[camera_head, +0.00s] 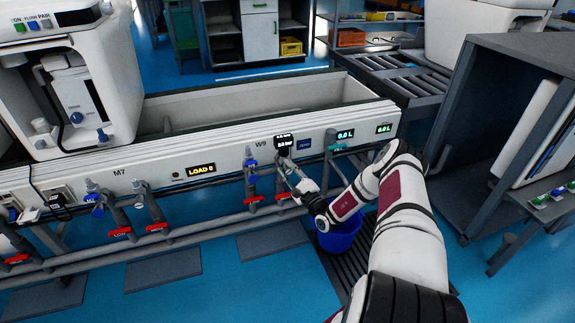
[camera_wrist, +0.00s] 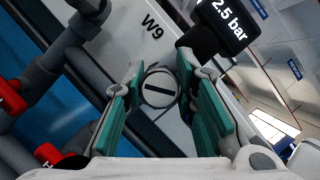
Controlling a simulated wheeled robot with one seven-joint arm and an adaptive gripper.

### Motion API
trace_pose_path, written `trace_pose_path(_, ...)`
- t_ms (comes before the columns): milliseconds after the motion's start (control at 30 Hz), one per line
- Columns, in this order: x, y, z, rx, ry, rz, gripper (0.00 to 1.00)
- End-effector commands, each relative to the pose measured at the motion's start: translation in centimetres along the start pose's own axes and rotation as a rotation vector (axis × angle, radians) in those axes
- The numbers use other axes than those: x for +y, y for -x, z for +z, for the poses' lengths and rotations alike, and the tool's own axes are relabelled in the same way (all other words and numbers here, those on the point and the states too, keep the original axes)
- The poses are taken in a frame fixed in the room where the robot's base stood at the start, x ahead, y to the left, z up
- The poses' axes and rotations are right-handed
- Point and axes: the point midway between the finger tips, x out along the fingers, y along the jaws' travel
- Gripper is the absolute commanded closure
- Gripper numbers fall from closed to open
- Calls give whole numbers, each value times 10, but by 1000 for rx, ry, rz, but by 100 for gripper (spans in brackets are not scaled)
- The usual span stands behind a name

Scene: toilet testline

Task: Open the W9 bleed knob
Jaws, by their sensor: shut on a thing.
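The W9 bleed knob (camera_wrist: 160,88) is a round pale disc with a dark slot, below the W9 label in the wrist view. Its slot slants slightly down to the right. My gripper (camera_wrist: 160,74) has its two green-padded fingers on either side of the knob, shut on it. In the head view my gripper (camera_head: 288,169) reaches the bench front just below the pressure gauge (camera_head: 284,142), hiding the knob. The gauge display (camera_wrist: 226,18) reads 2.5 bar in the wrist view.
Blue-topped valve fittings and red-handled valves (camera_head: 253,200) line the pipes left of and below my gripper. A blue bucket (camera_head: 341,236) stands on the floor grate below my arm. A teal fitting (camera_head: 338,147) and green-lit displays (camera_head: 384,128) sit to the right.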

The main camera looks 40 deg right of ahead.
Motion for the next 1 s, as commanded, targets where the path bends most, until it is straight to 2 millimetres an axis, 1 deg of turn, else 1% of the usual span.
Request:
trace_pose_path(700, 1, 1, 1, 0, 622, 261, 100)
trace_pose_path(1000, 2, 1, 0, 1, 815, 341, 100)
